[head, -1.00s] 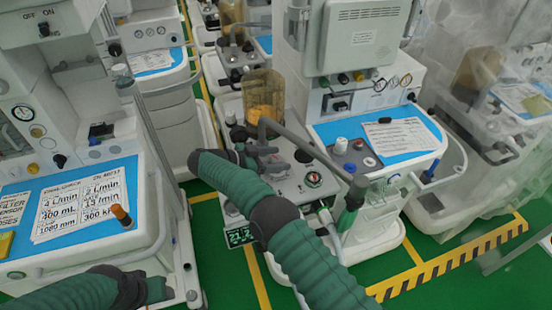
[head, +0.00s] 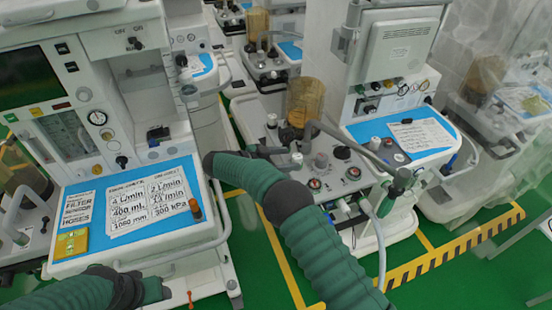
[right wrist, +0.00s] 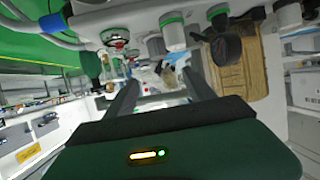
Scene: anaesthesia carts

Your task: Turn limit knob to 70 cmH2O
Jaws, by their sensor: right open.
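The middle cart's grey top panel (head: 334,194) carries several knobs and round gauges. Its labels are too small to read, so I cannot tell which is the limit knob. A white knob (head: 297,160), a grey knob (head: 320,160) and a black one (head: 342,152) stand there.
An amber canister (head: 304,100) stands behind the panel. A grey hose arm (head: 345,138) crosses above it. The left cart (head: 150,235) holds printed sheets and an orange-topped vial (head: 195,207). Green floor with a yellow-black stripe (head: 450,245) lies at right.

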